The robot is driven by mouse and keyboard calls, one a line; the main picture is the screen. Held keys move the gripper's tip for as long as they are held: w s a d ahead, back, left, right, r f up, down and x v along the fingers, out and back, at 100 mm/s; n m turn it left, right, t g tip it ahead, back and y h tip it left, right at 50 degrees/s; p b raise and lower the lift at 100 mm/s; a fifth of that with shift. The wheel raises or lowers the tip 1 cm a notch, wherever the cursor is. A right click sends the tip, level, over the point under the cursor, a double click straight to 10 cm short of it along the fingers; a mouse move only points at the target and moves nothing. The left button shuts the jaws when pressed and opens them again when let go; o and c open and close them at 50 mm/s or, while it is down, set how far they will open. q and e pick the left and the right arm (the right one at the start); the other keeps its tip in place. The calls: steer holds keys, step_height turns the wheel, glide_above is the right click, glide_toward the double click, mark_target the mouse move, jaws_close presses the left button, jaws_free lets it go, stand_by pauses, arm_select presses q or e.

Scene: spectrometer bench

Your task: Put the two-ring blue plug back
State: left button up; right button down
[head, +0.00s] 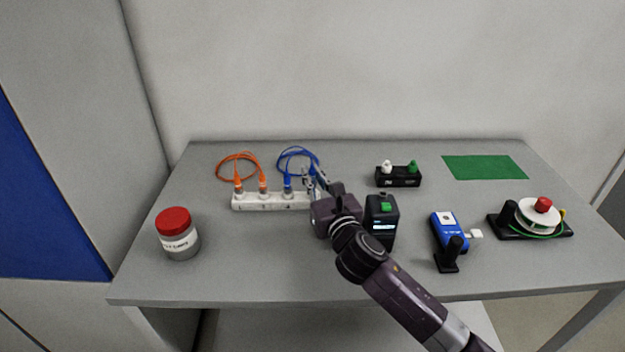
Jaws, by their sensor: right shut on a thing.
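A white socket strip (275,205) lies on the bench left of centre. A blue cable (298,151) loops up behind it. One blue plug (288,183) stands upright in the strip. The cable's other end runs down to my right gripper (310,180), which is shut on a blue plug at the strip's right end. The gripper hides most of that plug, so its rings and whether it is seated cannot be told. My left gripper is out of view.
An orange cable (238,154) has two plugs in the strip's left part. A red-lidded jar (176,235) stands front left. A dark device (381,220) stands right of my gripper. A black block (398,181), blue device (449,231), spool (537,216) and green mat (484,167) lie farther right.

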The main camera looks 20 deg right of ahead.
steer(key=shift+f, duration=0.3)
steer(key=shift+f, duration=0.6)
steer(key=c, duration=2)
jaws_free()
